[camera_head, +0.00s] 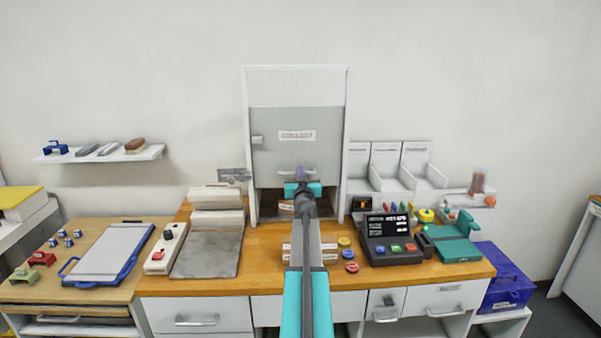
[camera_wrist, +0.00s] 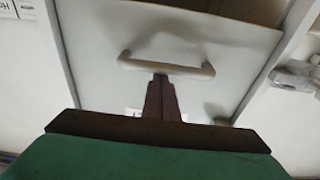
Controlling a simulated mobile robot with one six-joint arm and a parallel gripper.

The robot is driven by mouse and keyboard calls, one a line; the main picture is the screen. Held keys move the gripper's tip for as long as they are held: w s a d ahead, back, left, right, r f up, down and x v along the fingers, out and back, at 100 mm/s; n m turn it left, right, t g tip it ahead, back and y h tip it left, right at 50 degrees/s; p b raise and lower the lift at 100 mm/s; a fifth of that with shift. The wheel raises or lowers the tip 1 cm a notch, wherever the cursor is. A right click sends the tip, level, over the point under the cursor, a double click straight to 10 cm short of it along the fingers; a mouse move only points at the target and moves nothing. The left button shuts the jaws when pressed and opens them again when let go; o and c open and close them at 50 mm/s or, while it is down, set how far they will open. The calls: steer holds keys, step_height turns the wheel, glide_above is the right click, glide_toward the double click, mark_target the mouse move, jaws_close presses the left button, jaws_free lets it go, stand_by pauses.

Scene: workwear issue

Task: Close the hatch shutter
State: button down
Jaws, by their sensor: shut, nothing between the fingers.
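The hatch shutter (camera_head: 297,152) is a grey panel with a "COLLECT" label, in a white frame (camera_head: 247,120) on the wall behind the counter. Its lower edge is above the counter, with an open gap below it. In the wrist view, the shutter (camera_wrist: 100,75) fills the middle and carries a pale bar handle (camera_wrist: 195,72). My gripper (camera_wrist: 161,80) has its dark fingers together, with the tips at or just in front of the handle's middle; I cannot tell whether they touch it. In the head view my arm hides part of the shutter's lower edge and the gap.
The wooden counter (camera_head: 265,240) holds a dark terminal (camera_head: 388,238), a green device (camera_head: 455,243), red and yellow round pieces and a grey mat (camera_head: 208,255). White bins (camera_head: 400,165) stand right of the frame. A small latch-like fitting (camera_wrist: 295,75) is beside the frame.

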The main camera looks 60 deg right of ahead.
step_height(320, 180, down, 7)
steer(key=b, duration=0.4)
steer(key=shift+b, duration=0.4)
steer(key=shift+r, duration=0.1)
step_height(320, 180, up, 4)
steer(key=p, duration=0.4)
steer(key=b+v, duration=0.2)
steer(key=v, duration=0.7)
steer(key=shift+b, duration=0.35)
steer(key=shift+w+a, duration=0.1)
steer(key=shift+a, duration=0.05)
stand_by(0.4)
